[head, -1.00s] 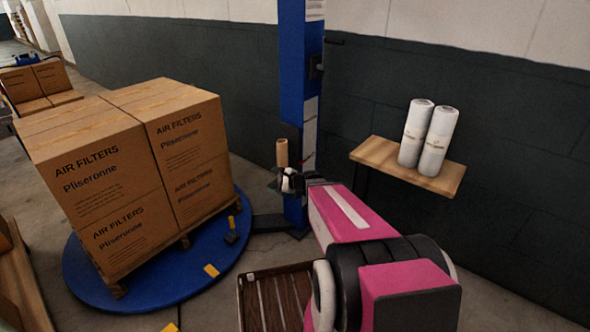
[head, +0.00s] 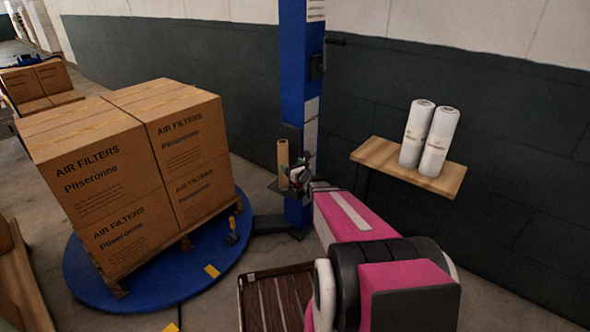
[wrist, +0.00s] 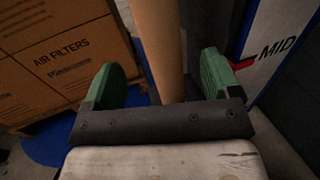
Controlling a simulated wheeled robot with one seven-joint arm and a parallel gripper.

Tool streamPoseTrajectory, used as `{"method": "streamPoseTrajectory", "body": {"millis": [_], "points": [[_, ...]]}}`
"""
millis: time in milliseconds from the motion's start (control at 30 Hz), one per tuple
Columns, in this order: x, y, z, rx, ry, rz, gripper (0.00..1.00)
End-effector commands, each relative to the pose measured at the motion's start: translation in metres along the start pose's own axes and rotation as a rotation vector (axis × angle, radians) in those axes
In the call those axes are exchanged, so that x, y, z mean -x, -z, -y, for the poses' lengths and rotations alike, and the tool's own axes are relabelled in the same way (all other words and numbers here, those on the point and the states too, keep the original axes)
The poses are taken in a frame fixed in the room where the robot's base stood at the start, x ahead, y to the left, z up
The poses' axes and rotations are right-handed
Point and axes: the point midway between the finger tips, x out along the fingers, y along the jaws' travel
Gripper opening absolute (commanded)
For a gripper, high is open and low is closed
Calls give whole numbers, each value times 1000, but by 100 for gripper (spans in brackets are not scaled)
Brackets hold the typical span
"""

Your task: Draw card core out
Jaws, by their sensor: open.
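The card core (head: 283,163) is a plain brown cardboard tube. It stands upright on a small dark carriage at the blue mast in the head view. In the wrist view the core (wrist: 158,45) runs up between my two green finger pads. My gripper (wrist: 162,78) is open, with one finger on each side of the core. In the head view my gripper (head: 300,173) is just right of the core. The core's lower end is hidden by my gripper in the wrist view.
Boxes of air filters (head: 130,170) stand on a pallet on the blue turntable (head: 85,285), left of the mast (head: 293,80). A wooden shelf (head: 440,182) on the right holds two white film rolls (head: 428,137). A brown slatted tray (head: 262,300) is at the bottom.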

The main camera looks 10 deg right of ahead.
Motion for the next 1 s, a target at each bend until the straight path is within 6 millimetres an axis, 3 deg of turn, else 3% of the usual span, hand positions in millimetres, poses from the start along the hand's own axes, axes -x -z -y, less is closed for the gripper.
{"method": "streamPoseTrajectory", "body": {"millis": [400, 800, 833, 1000], "points": [[-69, 1, 0, 2, -2, 1, 82], [-79, 0, 0, 2, -1, 0, 82], [-79, 0, 0, 2, -1, 0, 79], [-79, 0, 0, 2, -1, 0, 28]]}}
